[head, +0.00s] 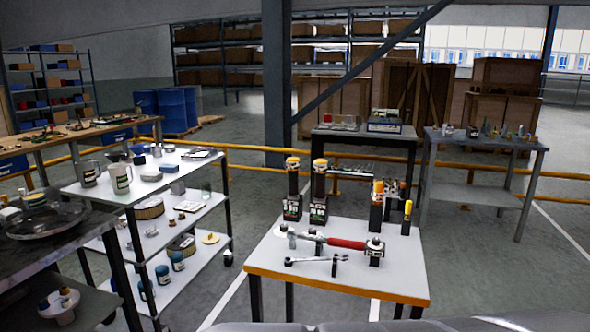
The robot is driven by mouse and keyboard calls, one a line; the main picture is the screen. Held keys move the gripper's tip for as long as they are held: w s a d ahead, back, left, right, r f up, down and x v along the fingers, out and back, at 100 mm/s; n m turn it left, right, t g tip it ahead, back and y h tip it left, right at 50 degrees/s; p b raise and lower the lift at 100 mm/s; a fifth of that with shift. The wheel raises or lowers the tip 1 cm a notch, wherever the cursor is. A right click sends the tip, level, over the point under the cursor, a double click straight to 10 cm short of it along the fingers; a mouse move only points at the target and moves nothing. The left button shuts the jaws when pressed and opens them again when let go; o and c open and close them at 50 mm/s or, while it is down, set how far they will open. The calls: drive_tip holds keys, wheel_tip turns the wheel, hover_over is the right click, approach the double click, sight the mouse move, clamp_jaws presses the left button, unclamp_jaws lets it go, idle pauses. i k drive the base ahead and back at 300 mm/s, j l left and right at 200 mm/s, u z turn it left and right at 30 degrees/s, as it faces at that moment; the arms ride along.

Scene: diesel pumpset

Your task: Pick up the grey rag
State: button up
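I cannot pick out a grey rag for certain in the head view. A flat pale item (203,153) lies at the far right corner of the trolley's top shelf, too small to tell whether it is cloth. The white three-tier trolley (215,173) stands at the left with pitchers, cans and small parts on it. My gripper is not in view.
A white table (400,282) with an orange front edge stands in front, holding a red-handled tool (345,243), a wrench (310,260) and upright tools. A dark bench (40,250) is at the near left. Yellow rails (250,150) run behind. Floor between trolley and table is clear.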

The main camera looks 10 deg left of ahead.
sight(148, 176)
drive_tip(key=u, duration=1.2)
